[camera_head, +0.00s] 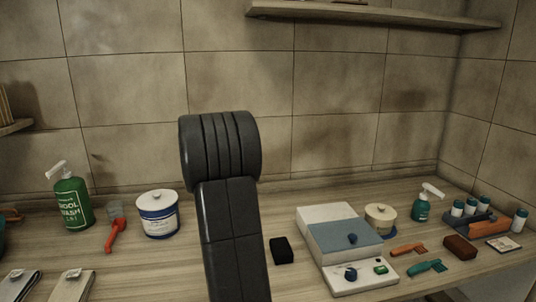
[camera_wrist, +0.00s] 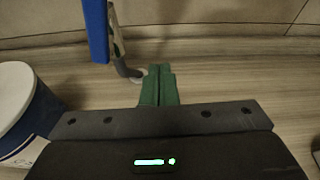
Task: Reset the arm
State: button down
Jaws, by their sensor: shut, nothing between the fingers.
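My arm (camera_head: 230,235) rises as dark, thick segments in the middle of the head view and bends over at the top. My gripper is not seen in the head view. In the wrist view my gripper (camera_wrist: 159,72) shows as two green fingers side by side, shut with nothing between them. The fingers are over the wooden counter (camera_wrist: 220,80), near the wall. My arm hides part of the counter behind it in the head view.
A white tub with a blue band (camera_head: 157,214) stands left of my arm; a similar tub (camera_wrist: 22,105) shows at the wrist view's left. A green pump bottle (camera_head: 72,203), red scoop (camera_head: 115,235), black block (camera_head: 282,251) and stepped box (camera_head: 345,240) stand nearby. A shelf (camera_head: 375,17) hangs above.

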jog(key=shift+f+m+b, duration=0.3)
jog(key=shift+f+b, duration=1.25)
jog(key=shift+f, duration=0.1)
